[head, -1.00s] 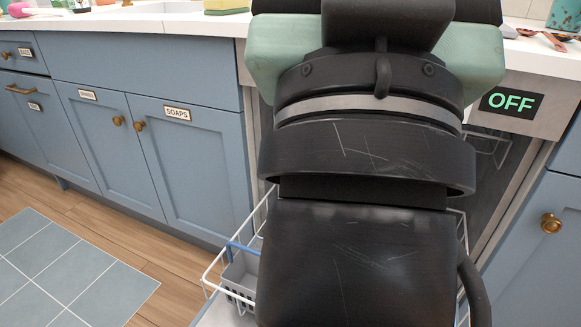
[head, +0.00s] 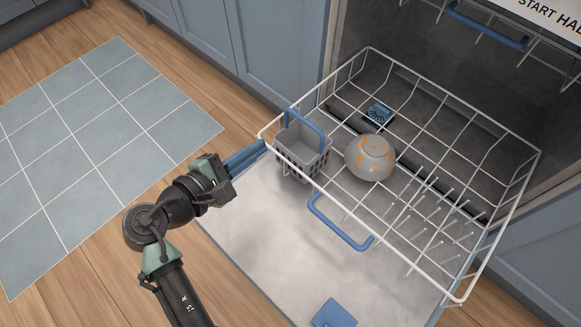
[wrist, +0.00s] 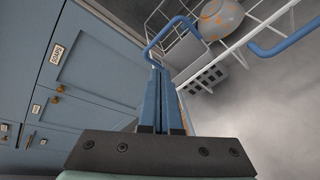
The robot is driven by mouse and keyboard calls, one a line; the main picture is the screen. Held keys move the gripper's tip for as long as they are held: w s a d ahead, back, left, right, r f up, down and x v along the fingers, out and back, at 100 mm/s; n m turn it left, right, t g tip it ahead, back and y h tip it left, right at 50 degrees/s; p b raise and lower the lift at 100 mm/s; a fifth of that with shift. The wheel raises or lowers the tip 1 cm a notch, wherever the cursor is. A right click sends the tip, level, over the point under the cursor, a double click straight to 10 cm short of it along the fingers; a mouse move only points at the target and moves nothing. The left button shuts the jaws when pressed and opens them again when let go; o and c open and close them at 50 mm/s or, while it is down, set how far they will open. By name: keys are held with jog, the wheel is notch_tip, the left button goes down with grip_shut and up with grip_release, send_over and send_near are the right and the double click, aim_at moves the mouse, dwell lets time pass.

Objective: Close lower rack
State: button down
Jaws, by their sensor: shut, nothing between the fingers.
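The lower rack (head: 408,271) is a white wire basket, pulled out over the open dishwasher door (head: 245,237). Its blue handle (head: 340,222) is on the near side, and part of it shows at the right in the wrist view (wrist: 290,38). A grey cutlery basket (head: 300,150) with a blue handle and an upturned grey bowl (head: 371,158) with orange marks sit in the rack. My gripper (head: 262,147) is shut and empty, its blue fingertips by the rack's left front corner. I cannot tell whether they touch it. In the wrist view the fingers (wrist: 160,90) are together, pointing towards the cutlery basket.
A blue piece (head: 335,314) lies on the door's near part. The upper rack with its blue handle (head: 488,26) is above, inside the machine. Blue cabinets (head: 190,40) stand on the left. The floor by the tiled mat (head: 90,165) is clear.

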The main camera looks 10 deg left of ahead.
jog(key=s+f+n+h+b, duration=0.2)
jog(key=s+f+n, duration=0.4)
jog(key=s+f, duration=0.2)
jog(key=n+t+h, duration=0.1)
jog(key=n+t, duration=0.1)
jog(key=n, duration=0.2)
send_near(302, 175)
jog(key=b+x, duration=0.3)
jog(key=b, duration=0.1)
jog(key=b+x, duration=0.2)
jog(key=b, duration=0.1)
jog(key=shift+w+d+f, duration=0.15)
jog(key=shift+w+f, duration=0.1)
jog(key=shift+f, duration=0.05)
jog(key=shift+w+d+r, duration=0.15)
jog(key=shift+w+d, duration=0.1)
jog(key=shift+w, duration=0.3)
jog(key=shift+d, duration=0.1)
